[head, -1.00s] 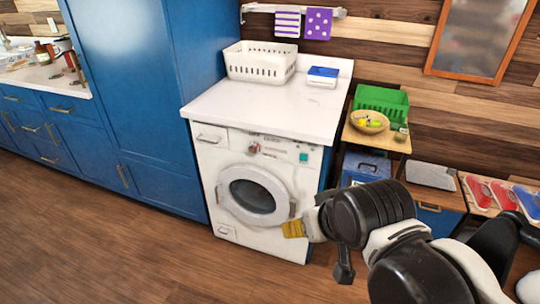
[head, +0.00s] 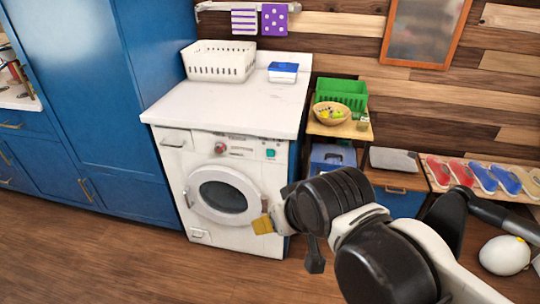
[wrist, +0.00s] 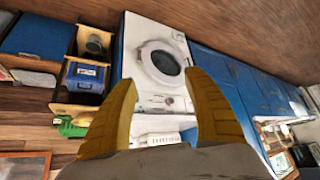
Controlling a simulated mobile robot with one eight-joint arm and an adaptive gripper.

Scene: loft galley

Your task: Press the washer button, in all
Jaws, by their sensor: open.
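The white washer (head: 205,215) stands under a white counter, its round door (head: 222,196) closed. A teal square button (head: 270,153) sits at the right end of its front panel, and a red knob (head: 220,148) is further left. My gripper (head: 262,225) shows yellow fingers in front of the washer's lower right, below the button. In the wrist view, which is upside down, my gripper (wrist: 161,80) is open and empty, with the washer (wrist: 150,62) between and beyond the fingers. I cannot make out the teal button there.
A white basket (head: 218,62) and a blue-lidded box (head: 283,72) stand on the counter (head: 225,105). Right of the washer is a shelf with a green crate (head: 342,94) and a bowl (head: 331,112). Blue cabinets stand left. The wooden floor in front is clear.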

